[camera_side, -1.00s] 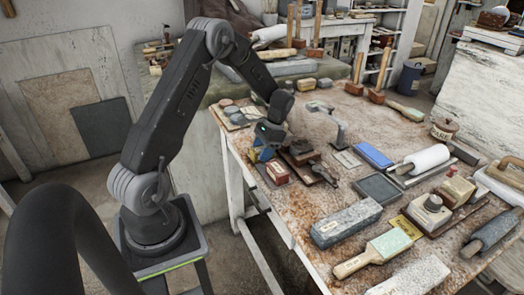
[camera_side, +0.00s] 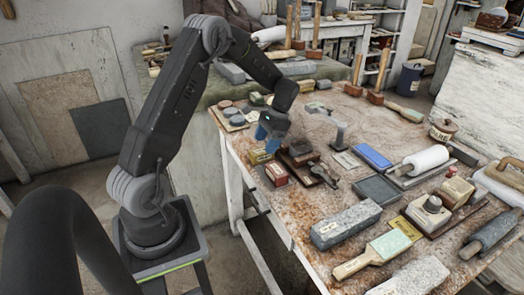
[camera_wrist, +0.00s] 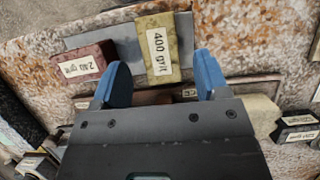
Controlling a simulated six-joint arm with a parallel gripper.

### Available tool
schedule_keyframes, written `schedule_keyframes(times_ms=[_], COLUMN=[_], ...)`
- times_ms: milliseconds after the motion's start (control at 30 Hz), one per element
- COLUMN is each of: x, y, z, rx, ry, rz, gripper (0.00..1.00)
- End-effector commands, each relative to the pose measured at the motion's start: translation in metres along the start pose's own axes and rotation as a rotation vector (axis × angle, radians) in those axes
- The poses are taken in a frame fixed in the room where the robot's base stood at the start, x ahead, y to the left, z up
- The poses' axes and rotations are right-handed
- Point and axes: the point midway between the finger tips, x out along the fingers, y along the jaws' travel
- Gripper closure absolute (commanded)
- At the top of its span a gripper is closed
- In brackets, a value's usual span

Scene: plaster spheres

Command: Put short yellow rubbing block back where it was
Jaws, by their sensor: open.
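The short yellow rubbing block (camera_wrist: 158,48), labelled 400 grit, lies on a flat grey piece (camera_wrist: 125,35) in the wrist view. In the side view the yellow block (camera_side: 258,156) is near the table's left edge, just below my gripper (camera_side: 268,139). My gripper (camera_wrist: 161,66) is open, with its blue fingers apart. In the wrist view the near end of the block shows between the fingertips, and no finger is seen touching it. The side view shows the fingers a little above the block.
A dark red block (camera_wrist: 88,62), labelled 240 grit, lies left of the yellow one; it also shows in the side view (camera_side: 277,174). Dark blocks and a tool (camera_side: 323,175) lie to the right. Round pieces on a board (camera_side: 235,118) are behind. Several other tools crowd the table.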

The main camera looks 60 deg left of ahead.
Motion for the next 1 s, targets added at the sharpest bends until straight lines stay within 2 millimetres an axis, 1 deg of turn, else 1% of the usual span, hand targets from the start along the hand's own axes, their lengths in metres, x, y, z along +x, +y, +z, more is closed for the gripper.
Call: schedule_keyframes(times_ms=[33,200,300,467,567,667,767,800,867,900,967,1000], x=[-0.013,-0.047,-0.062,-0.076,-0.087,-0.106,-0.130,-0.138,-0.147,-0.152,-0.158,-0.160], y=[0.000,0.000,0.000,0.001,0.008,0.029,0.062,0.076,0.097,0.111,0.130,0.143], z=[0.000,-0.001,0.000,0.000,0.005,0.017,0.038,0.049,0.065,0.076,0.094,0.106], rx=[0.000,-0.001,-0.001,0.000,-0.001,-0.002,-0.005,-0.006,-0.008,-0.008,-0.010,-0.010], ry=[0.005,0.004,0.003,0.003,0.024,0.081,0.172,0.213,0.275,0.316,0.379,0.422], rz=[-0.003,-0.002,-0.001,-0.001,-0.011,-0.036,-0.065,-0.076,-0.089,-0.094,-0.101,-0.103], gripper=[0.32,0.32,0.32,0.32,0.32,0.32,0.32,0.32,0.32,0.32,0.32,0.32])
